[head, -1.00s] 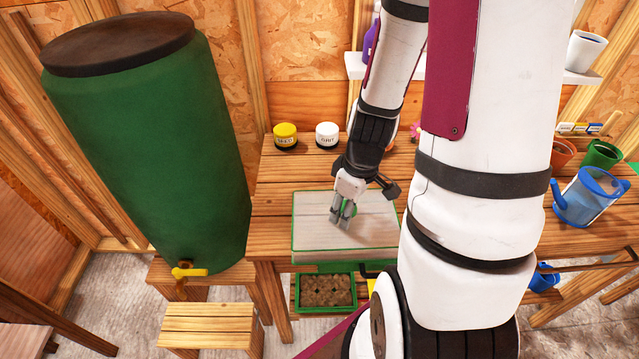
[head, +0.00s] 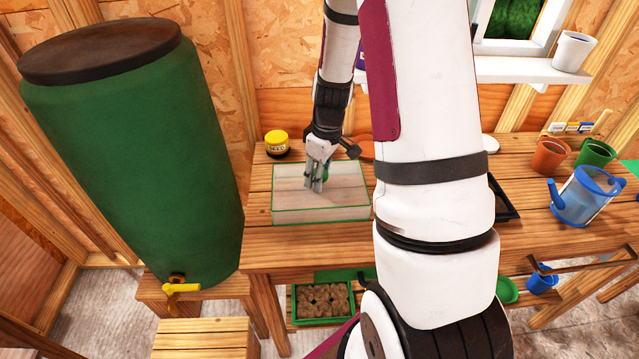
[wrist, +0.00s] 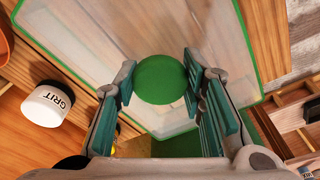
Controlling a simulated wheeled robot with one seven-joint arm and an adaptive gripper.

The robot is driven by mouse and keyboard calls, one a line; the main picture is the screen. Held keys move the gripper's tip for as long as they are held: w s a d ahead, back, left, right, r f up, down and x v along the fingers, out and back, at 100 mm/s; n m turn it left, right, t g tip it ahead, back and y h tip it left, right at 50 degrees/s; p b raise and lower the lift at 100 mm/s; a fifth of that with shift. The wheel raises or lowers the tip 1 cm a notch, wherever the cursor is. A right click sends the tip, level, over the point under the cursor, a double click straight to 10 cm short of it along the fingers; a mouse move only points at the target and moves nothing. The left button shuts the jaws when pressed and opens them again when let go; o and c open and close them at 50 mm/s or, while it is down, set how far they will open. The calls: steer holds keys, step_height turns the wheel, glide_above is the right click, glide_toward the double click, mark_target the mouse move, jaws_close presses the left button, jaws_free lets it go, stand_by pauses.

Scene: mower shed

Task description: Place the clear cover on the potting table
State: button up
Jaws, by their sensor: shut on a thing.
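The clear cover (head: 289,202) is a see-through box shape with green edges. It is over the left part of the wooden potting table (head: 300,240), inside its front edge. I cannot tell whether its underside touches the boards. My gripper (head: 316,184) is shut on the cover's round green knob from above. In the wrist view the knob (wrist: 161,79) sits between my two finger pads (wrist: 158,88), and the clear panel (wrist: 140,30) spreads around it. My arm hides part of the table to the right of the cover.
A yellow-lidded jar (head: 276,143) stands behind the cover; a white GRIT jar (wrist: 48,103) shows beside it in the wrist view. A large green barrel (head: 130,160) is at left. Pots and a blue watering can (head: 588,197) are at right. A green seed tray (head: 322,300) is below the tabletop.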

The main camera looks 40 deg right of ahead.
steer(key=shift+w+f+p, duration=0.1)
steer(key=shift+f+p, duration=0.2)
steer(key=shift+f, duration=1.4)
steer(key=shift+f, duration=0.15)
steer(key=o, duration=1.2)
